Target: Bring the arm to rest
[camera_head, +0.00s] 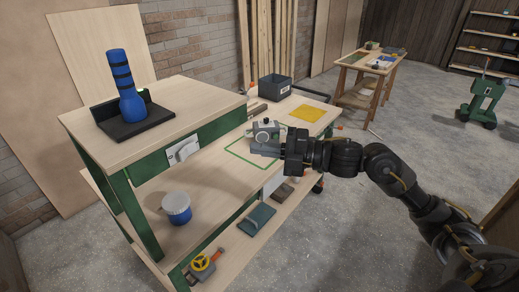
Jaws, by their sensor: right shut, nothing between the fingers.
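My right arm, black with tan cabling, comes in from the lower right and reaches left over the workbench. My right gripper (264,148) is shut and empty. It is at a grey metal part (265,130) that sits by the green outlined square on the bench's lower top. The gripper covers part of this metal part, and I cannot tell whether they touch. My left gripper is not in view.
The workbench (210,172) has a raised section with a blue bottle-shaped object (123,85) on a black stand. A dark bin (275,88) and a yellow square (307,113) are at the back. A blue tub (177,208) stands below.

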